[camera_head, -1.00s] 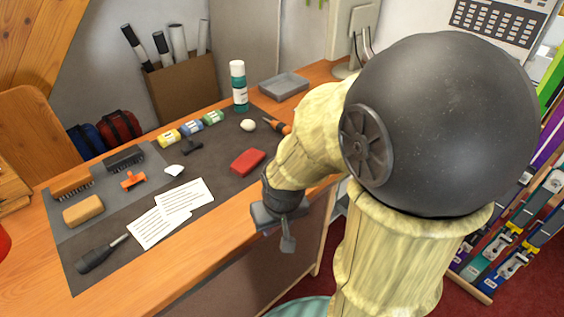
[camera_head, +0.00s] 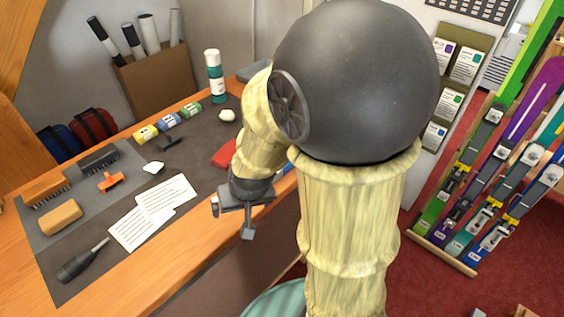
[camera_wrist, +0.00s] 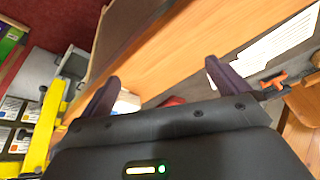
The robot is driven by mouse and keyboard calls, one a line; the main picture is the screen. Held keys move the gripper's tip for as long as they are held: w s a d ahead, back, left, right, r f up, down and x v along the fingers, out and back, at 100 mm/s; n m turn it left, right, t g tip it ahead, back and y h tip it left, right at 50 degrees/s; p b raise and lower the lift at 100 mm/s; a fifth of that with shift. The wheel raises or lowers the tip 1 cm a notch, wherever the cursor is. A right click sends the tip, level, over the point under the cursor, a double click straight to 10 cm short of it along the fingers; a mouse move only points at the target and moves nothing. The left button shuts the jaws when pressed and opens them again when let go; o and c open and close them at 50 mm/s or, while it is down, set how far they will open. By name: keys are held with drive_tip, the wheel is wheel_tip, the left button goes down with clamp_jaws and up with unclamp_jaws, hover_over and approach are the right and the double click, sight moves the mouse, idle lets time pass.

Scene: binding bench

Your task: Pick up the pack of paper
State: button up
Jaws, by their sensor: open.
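No thing is plainly marked as the pack of paper. A small white block with a bluish edge (camera_wrist: 128,103) shows beside the left finger in the wrist view, partly hidden by my gripper; I cannot tell if it is the pack. Two white printed sheets (camera_head: 152,211) lie overlapping on the grey mat, left of my gripper in the head view. Labelled flat packs (camera_head: 467,64) hang in a rack on the wall at right. My gripper (camera_head: 232,218) is over the bench's front edge, with fingers (camera_wrist: 162,72) apart and nothing between them.
The grey mat (camera_head: 205,150) carries a red block (camera_head: 224,154), a wooden brush (camera_head: 46,190), a wooden block (camera_head: 60,217), an orange tool (camera_head: 110,181) and a dark-handled tool (camera_head: 80,262). A rack of coloured strips (camera_head: 490,190) stands at right.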

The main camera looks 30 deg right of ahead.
drive_tip(key=w, duration=0.1)
drive_tip(key=w+f+m+t, duration=0.1)
drive_tip(key=w+a+m+h, duration=0.1)
drive_tip(key=shift+f+t+b, duration=0.15)
drive_tip(key=shift+t+b, duration=0.15)
drive_tip(key=shift+t, duration=0.1)
drive_tip(key=shift+w+d+m+h, duration=0.2)
drive_tip(key=shift+w+m+h, duration=0.2)
drive_tip(key=d+m+h, duration=0.1)
drive_tip(key=w+d+r+t+h, duration=0.1)
drive_tip(key=m+t+h+b, duration=0.1)
drive_tip(key=h, duration=0.1)
drive_tip(key=shift+w+d+r+m, duration=0.2)
drive_tip(key=shift+w+d+m, duration=0.1)
drive_tip(key=shift+d, duration=0.1)
drive_tip(key=r+h, duration=0.1)
drive_tip(key=s+d+r+m+h, duration=0.1)
drive_tip(key=d+r+m+h, duration=0.1)
drive_tip(key=shift+s+d+r+h, duration=0.2)
drive_tip(key=shift+s+r+h, duration=0.1)
drive_tip(key=shift+s+h, duration=0.1)
drive_tip(key=shift+w+d, duration=0.1)
